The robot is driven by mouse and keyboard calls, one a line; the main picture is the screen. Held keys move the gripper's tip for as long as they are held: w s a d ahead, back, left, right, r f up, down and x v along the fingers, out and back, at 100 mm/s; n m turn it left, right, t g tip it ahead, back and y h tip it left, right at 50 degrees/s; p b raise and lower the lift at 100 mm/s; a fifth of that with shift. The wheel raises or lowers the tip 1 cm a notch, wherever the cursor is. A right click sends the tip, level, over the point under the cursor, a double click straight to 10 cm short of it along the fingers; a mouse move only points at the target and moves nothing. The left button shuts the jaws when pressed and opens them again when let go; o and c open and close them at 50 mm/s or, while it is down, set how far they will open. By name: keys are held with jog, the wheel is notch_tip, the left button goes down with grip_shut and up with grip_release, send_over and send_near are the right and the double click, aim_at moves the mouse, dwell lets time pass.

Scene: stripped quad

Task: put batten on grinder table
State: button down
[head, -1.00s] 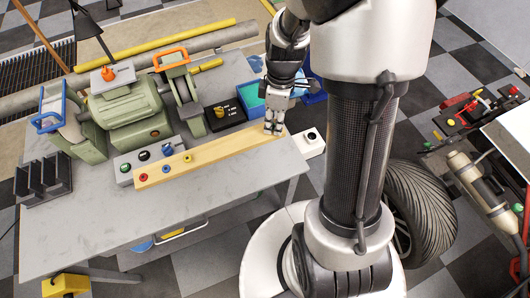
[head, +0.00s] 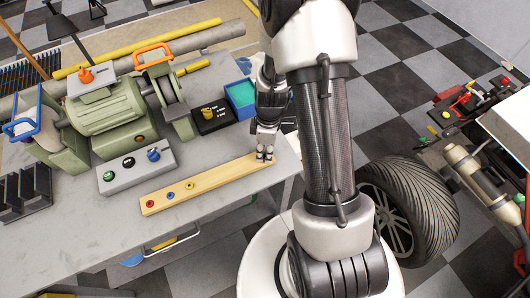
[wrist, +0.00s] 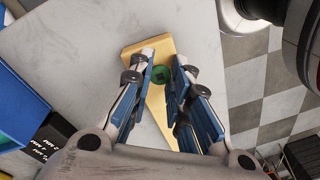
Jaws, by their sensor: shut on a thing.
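The batten (head: 215,187) is a long pale wooden strip with red, blue and yellow knobs along it. It is at the grey grinder table's (head: 85,235) front right, in front of the control box; I cannot tell whether it rests on the top or hovers just above. My gripper (head: 265,157) is shut on its right end. In the wrist view, the fingers (wrist: 163,63) stand either side of a green knob (wrist: 161,75) on the batten (wrist: 158,45), and grey tabletop (wrist: 80,45) shows beneath. My wrist hides part of the batten there.
The green bench grinder (head: 105,108) stands behind the control box (head: 137,168). A black switch box (head: 211,117) and a blue bin (head: 241,98) are farther right. A black rack (head: 25,190) is at left. The table's front strip is clear.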

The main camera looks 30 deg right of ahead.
jog(key=c, duration=1.5)
grip_release()
jog(key=s+a+r+m+t+p, duration=0.1)
jog(key=s+a+r+m+p, duration=0.1)
jog(key=r, duration=1.1)
jog(key=s+a+r+m+t+p, duration=0.1)
jog(key=a+r+m+p, duration=0.1)
jog(key=r, duration=1.1)
jog(key=s+a+r+m+t, duration=0.1)
jog(key=s+r+m, duration=0.1)
jog(key=s+r, duration=0.1)
jog(key=s+a+r+m+t, duration=0.1)
jog(key=s+a+r+m, duration=0.1)
jog(key=s, duration=0.3)
jog(key=s+a+r+m+t+h, duration=0.1)
jog(key=s+r+m, duration=0.1)
jog(key=s+r, duration=0.2)
jog(key=shift+s+a+r+m, duration=0.15)
jog(key=shift+a+r+m, duration=0.1)
jog(key=shift+m, duration=0.15)
